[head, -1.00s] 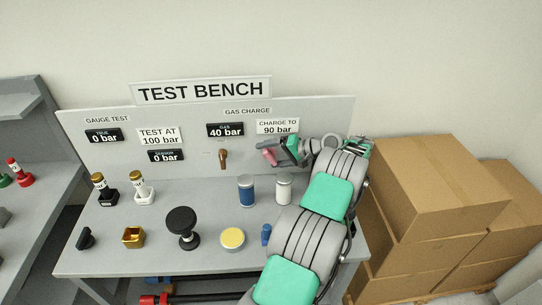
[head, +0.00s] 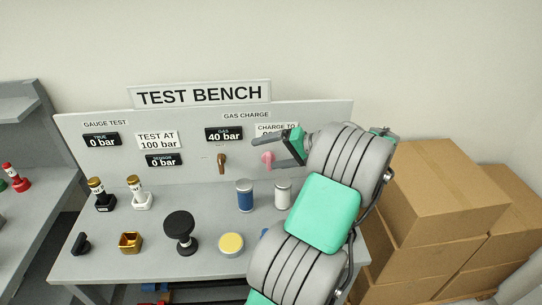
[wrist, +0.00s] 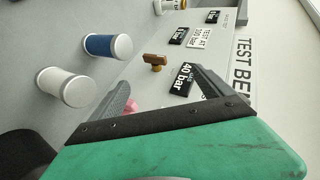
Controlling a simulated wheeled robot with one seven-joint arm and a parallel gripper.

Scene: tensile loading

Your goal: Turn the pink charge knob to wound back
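The pink charge knob (head: 267,157) sits on the bench's back panel, below the "CHARGE TO" label. My gripper (head: 265,151) is beside it, with its dark fingers spread apart. One finger is above the knob in the head view, and the other is close to its lower right. In the wrist view the fingers are wide open, and a bit of pink (wrist: 130,105) shows next to the left finger. Most of the knob is hidden there. I cannot tell whether a finger touches it. The gas display (head: 224,134) reads 40 bar.
A brown handle (head: 222,163) is on the panel left of the knob. A blue cylinder (head: 245,195) and a white cylinder (head: 283,193) stand on the bench below. Cardboard boxes (head: 440,200) are stacked at the right. My arm covers part of the charge label.

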